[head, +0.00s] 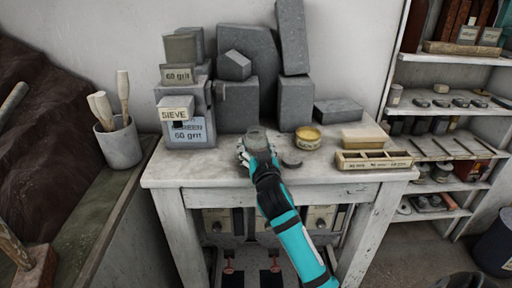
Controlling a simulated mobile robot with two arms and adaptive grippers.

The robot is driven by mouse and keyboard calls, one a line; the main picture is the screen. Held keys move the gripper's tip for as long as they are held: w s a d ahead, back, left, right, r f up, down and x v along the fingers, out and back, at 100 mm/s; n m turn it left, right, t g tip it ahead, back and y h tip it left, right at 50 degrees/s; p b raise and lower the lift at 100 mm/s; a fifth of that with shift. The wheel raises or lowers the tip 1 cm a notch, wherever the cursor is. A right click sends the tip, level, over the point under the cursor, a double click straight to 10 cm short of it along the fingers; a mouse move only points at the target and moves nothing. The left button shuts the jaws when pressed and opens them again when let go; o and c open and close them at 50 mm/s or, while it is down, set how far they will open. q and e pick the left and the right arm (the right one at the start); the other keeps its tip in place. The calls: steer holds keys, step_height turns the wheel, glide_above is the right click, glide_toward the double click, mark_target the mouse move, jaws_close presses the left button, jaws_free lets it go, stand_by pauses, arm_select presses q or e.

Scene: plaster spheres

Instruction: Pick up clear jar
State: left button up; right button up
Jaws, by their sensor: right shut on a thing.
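The clear jar (255,136) is on or just above the pale worktop (210,174), left of the table's middle; it looks dark grey and see-through. My right gripper (246,151) is at the jar and shut on it. The gripper and my teal forearm hide the jar's lower part, so I cannot tell whether its base touches the worktop. A round dark grey lid or disc (292,163) lies flat just right of the gripper. My left gripper is not in view.
Grey stone blocks (295,102) stand close behind. A yellow-topped tin (308,137) and a divided wooden tray (374,162) are to the right. A grit box with a sieve (187,115) is at the left. The worktop's front left is clear.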

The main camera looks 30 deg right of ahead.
mark_target(258, 141)
steer(key=shift+r, duration=0.15)
step_height(258, 141, up, 4)
steer(key=shift+f, duration=0.25)
steer(key=s+a+r+p, duration=0.1)
steer(key=s+a+p, duration=0.1)
steer(key=s, duration=1.4)
steer(key=shift+a+r, duration=0.2)
